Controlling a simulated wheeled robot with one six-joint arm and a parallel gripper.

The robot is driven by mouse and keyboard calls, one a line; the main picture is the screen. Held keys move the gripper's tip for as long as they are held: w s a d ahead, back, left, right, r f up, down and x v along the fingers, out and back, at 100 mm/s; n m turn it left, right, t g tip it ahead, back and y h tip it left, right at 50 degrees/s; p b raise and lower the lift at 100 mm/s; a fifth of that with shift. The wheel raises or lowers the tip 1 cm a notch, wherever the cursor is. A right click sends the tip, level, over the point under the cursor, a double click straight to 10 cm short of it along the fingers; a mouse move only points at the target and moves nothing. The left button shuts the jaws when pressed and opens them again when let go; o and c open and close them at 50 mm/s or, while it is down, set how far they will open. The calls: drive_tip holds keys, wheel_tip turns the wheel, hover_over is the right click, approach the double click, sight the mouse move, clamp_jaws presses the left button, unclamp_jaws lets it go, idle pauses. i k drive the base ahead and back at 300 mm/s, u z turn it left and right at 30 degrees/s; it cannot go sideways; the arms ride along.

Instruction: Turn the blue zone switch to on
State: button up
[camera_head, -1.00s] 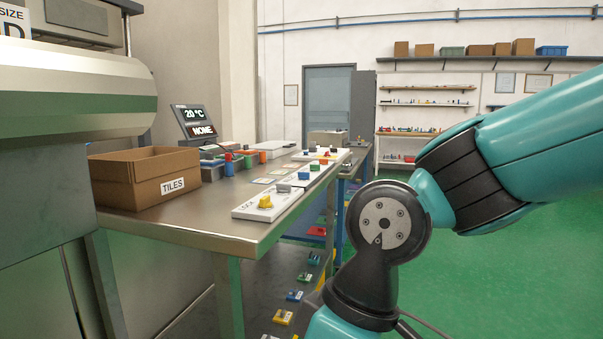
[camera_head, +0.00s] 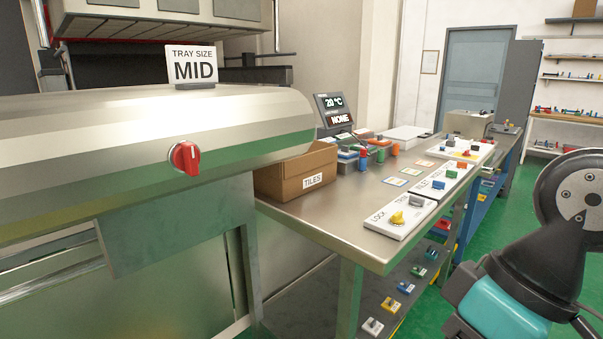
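A row of white switch panels lies along the right edge of the steel table (camera_head: 330,218). On the middle panel (camera_head: 424,189), a small blue knob (camera_head: 438,184) stands nearest, with a green knob (camera_head: 451,173) and an orange knob (camera_head: 462,165) behind it. The blue knob looks like the blue zone switch; its on or off setting is too small to read. The near panel (camera_head: 383,223) carries a yellow knob (camera_head: 397,217) and a grey knob (camera_head: 416,201). My gripper is outside the view; only part of my arm shows at lower right.
A cardboard TILES box (camera_head: 290,182) stands at the table's left. A display (camera_head: 338,112) reads 20 °C and NONE. A machine with a red knob (camera_head: 185,156) and a MID sign (camera_head: 195,66) fills the left. Green floor (camera_head: 490,215) is open to the right.

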sight(438, 185)
drive_tip(key=z, duration=0.05)
drive_tip(key=k, duration=0.6)
drive_tip(key=z, duration=0.65)
drive_tip(key=i, duration=1.25)
drive_tip(key=u, duration=0.45)
drive_tip(key=i, duration=0.55)
drive_tip(key=u, duration=0.5)
